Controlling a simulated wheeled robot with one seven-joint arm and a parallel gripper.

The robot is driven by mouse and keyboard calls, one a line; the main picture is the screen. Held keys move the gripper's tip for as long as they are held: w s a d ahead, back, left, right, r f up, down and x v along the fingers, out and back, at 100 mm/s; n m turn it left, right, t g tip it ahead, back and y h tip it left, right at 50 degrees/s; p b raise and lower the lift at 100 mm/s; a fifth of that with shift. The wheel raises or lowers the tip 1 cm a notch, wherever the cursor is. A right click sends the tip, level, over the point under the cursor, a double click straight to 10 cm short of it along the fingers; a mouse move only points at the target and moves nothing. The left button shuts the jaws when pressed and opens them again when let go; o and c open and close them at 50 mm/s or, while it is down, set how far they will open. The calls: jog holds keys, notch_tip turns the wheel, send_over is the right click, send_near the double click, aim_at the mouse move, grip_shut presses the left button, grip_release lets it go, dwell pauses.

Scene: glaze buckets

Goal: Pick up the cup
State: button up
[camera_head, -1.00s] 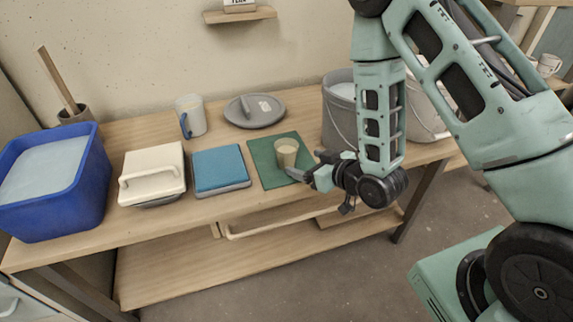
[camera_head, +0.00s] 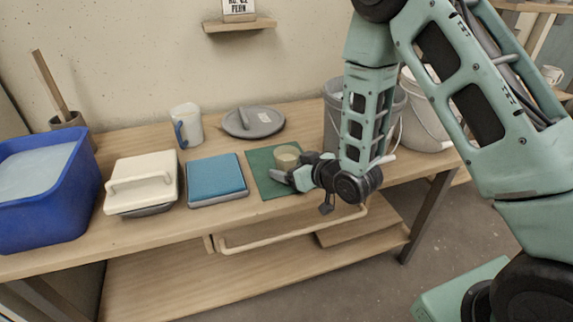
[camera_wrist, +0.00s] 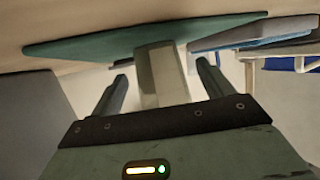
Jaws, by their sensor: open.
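A beige cup (camera_head: 286,155) stands upright on a dark green mat (camera_head: 262,179) on the wooden table. My gripper (camera_head: 288,178) is low at the mat, right by the near side of the cup, and hides its lower part. In the wrist view the cup (camera_wrist: 162,76) shows between the two spread fingers of my gripper (camera_wrist: 163,82), with a gap visible on each side. The fingers are open and not closed on it.
A blue-topped slab (camera_head: 216,177) and a cream lidded box (camera_head: 143,182) lie left of the mat. A white mug with a blue handle (camera_head: 187,125) and a grey lid (camera_head: 254,122) stand behind. Grey buckets (camera_head: 334,105) are close on the right; a blue tub (camera_head: 42,190) is far left.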

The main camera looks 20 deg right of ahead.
aim_at(287, 153)
jog(key=shift+x, duration=1.2)
jog(key=c, duration=1.2)
jog(key=shift+o, duration=0.2)
notch_tip(287, 153, up, 10)
jog(key=shift+p, duration=0.95)
